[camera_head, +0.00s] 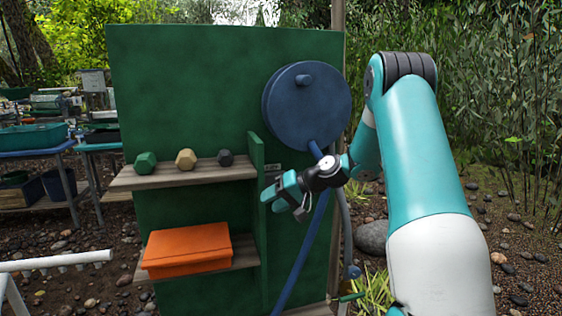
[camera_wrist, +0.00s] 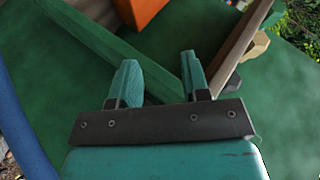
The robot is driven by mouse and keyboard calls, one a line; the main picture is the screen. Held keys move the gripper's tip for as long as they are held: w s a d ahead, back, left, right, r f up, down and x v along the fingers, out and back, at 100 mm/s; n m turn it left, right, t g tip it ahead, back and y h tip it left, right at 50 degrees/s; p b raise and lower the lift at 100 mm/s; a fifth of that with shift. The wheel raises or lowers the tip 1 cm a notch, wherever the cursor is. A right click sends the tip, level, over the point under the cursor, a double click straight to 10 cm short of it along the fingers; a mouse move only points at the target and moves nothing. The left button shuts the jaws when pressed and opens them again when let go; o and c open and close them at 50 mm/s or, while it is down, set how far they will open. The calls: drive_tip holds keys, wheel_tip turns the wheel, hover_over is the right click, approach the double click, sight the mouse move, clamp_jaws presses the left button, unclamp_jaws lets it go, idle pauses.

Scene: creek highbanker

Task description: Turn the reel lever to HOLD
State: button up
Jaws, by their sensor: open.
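The dark blue round reel (camera_head: 310,108) is fixed high on the right of the green board (camera_head: 190,85), with a short knob on its face. I cannot make out a lever or a HOLD mark for certain. A small grey plate (camera_head: 273,169), partly hidden by my gripper, shows below the reel beside the green divider (camera_head: 257,170). My gripper (camera_head: 273,196) is below the reel, in front of the divider. In the wrist view my gripper (camera_wrist: 158,72) is open, with nothing between its fingers. The divider (camera_wrist: 110,38) runs behind the fingers there.
A wooden shelf (camera_head: 130,183) holds a green, a tan and a dark polyhedral block. An orange box (camera_head: 187,250) lies on the lower shelf. A blue hose (camera_head: 303,255) hangs from the reel, close to my gripper.

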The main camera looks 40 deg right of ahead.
drive_tip(key=s+d+r+m+t+h+p, duration=0.1)
drive_tip(key=s+d+m+t+h+p, duration=0.15)
drive_tip(key=d, duration=0.65)
drive_tip(key=s+d+r+m+t+h+p, duration=0.1)
drive_tip(key=s+d+m+t+p, duration=0.15)
drive_tip(key=d, duration=0.55)
drive_tip(key=w+a+f+p, duration=0.1)
drive_tip(key=w+a+f, duration=0.1)
drive_tip(key=w, duration=0.6)
drive_tip(key=w+a+f+g, duration=0.1)
drive_tip(key=w+f, duration=0.3)
drive_tip(key=w, duration=0.4)
drive_tip(key=shift+w+a+f+p, duration=0.2)
drive_tip(key=shift+a+p, duration=0.2)
drive_tip(key=shift+a, duration=0.15)
drive_tip(key=shift+y, duration=0.25)
drive_tip(key=shift+c, duration=0.2)
clamp_jaws()
